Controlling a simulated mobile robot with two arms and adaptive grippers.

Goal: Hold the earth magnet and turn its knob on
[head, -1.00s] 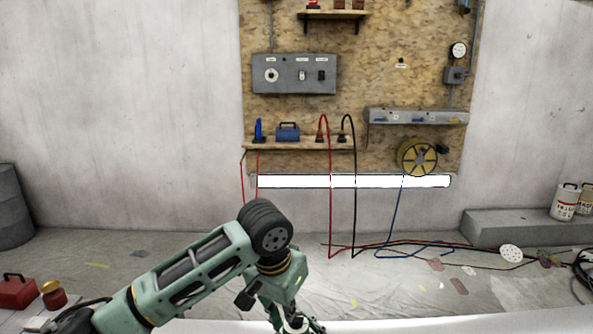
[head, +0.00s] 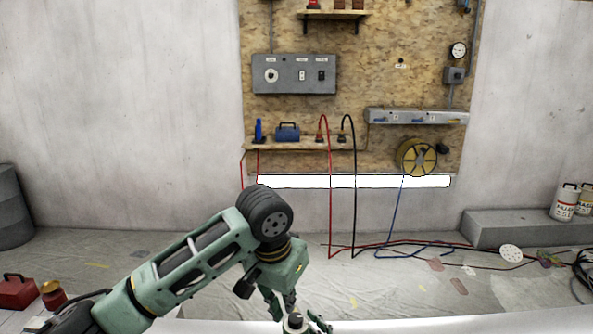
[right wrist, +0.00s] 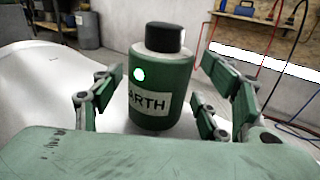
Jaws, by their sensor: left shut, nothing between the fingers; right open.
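The earth magnet (right wrist: 152,85) is a green cylinder with a black knob (right wrist: 164,38) on top, a pale collar, a white label reading "ARTH" and a bright green-white light. It stands upright on a white surface in the right wrist view. My right gripper (right wrist: 160,98) is open, with its green fingers on both sides of the magnet and gaps showing. My left gripper (head: 298,315) is at the bottom of the head view, partly cut off. A round pale-and-dark top shows by its fingers; I cannot tell whether it is the magnet's.
A white surface (head: 430,326) runs along the bottom of the head view. Beyond it is the sheeted floor with red, black and blue cables. A wooden board (head: 380,80) on the wall holds a grey switch box (head: 294,74), a shelf (head: 300,144) and a yellow reel (head: 417,158).

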